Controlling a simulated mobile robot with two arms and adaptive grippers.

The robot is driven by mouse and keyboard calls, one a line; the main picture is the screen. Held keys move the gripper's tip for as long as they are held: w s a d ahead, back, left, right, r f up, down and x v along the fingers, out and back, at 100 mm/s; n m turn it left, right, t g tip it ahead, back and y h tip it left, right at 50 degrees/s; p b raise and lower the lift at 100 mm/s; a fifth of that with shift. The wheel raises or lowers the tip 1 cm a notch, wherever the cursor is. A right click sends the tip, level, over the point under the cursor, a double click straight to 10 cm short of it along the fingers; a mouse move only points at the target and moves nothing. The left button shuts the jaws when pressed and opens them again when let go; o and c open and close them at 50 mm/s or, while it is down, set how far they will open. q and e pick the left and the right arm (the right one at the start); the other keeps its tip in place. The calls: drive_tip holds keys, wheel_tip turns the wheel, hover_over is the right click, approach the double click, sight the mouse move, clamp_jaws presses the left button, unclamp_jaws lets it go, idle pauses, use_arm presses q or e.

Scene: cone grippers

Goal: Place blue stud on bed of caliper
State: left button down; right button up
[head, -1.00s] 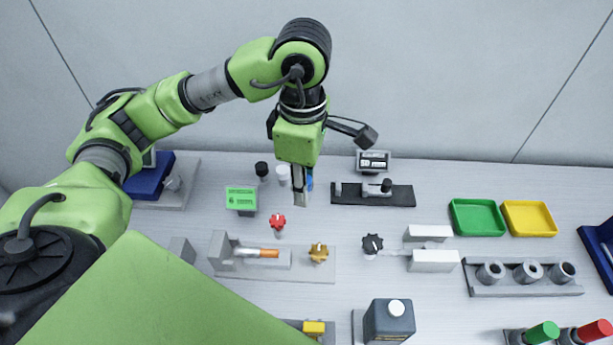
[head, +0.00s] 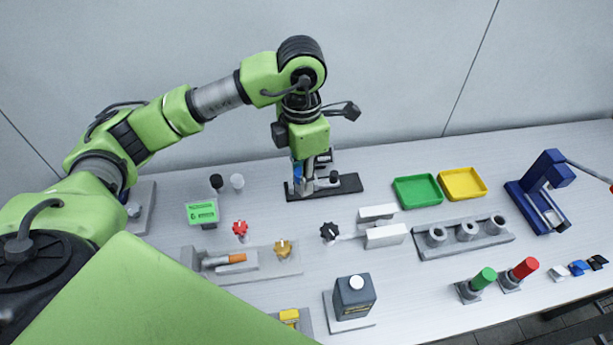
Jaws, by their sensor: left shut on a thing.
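My left gripper (head: 303,188) points down over the left part of the caliper (head: 347,185), a long black base with a grey slide piece on it. The gripper is shut on the blue stud (head: 297,173), of which only a blue strip shows beside the fingers. The fingers hide the rest of the stud and part of the caliper bed. I cannot tell whether the stud touches the bed. The caliper's display stands behind, mostly hidden by the gripper. My right gripper is not in view.
Green (head: 417,205) and yellow (head: 462,198) trays lie to the right. A grey block with several holes (head: 465,255) is in front of them. Red, yellow and black star knobs stand nearer.

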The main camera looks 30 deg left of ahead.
use_arm(q)
drive_tip(key=w+a+f, duration=0.1)
drive_tip(key=w+f, duration=0.1)
drive_tip(key=w+a+f+p, duration=0.1)
drive_tip(key=w+f, duration=0.1)
drive_tip(key=w+a+f+p, duration=0.1)
drive_tip(key=w+f, duration=0.1)
drive_tip(key=shift+w, duration=0.1)
drive_tip(key=shift+w+a+f, duration=0.2)
drive_tip(key=shift+w+f, duration=0.15)
drive_tip(key=shift+f, duration=0.15)
drive_tip(key=shift+w+f+p, duration=0.1)
drive_tip(key=shift+f+p, duration=0.2)
drive_tip(key=shift+p, duration=0.15)
wheel_tip(320, 180, down, 2)
drive_tip(key=shift+f+p, duration=0.1)
drive_tip(key=shift+p, duration=0.5)
drive_tip(key=shift+f, duration=0.25)
drive_tip(key=shift+f, duration=0.1)
